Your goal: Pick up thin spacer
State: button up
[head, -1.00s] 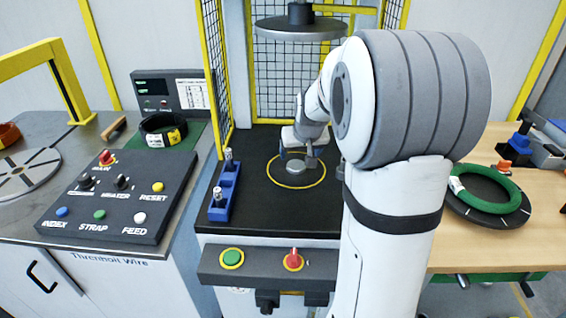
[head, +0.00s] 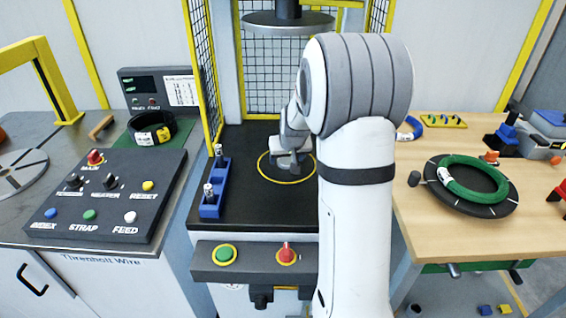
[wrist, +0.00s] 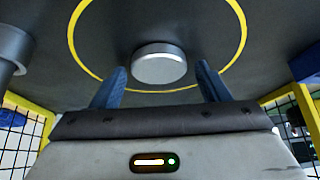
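A short round silver disc (wrist: 158,62) sits inside the yellow ring on the dark press table (head: 245,210); I cannot tell for sure that it is the thin spacer. My gripper (wrist: 161,70) is open, with one blue finger on each side of the disc in the wrist view. Gaps show between the fingers and the disc, so nothing is gripped. In the head view my gripper is low over the yellow ring (head: 264,173), and my arm and wrist hide the disc.
A blue holder (head: 213,190) with two silver-topped pieces stands left on the press table. The round press head (head: 288,22) hangs above. Yellow-framed mesh guards (head: 203,75) flank the space. A green coil (head: 472,178) lies on a dark disc on the right bench.

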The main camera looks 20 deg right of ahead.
jog(key=c, duration=0.9)
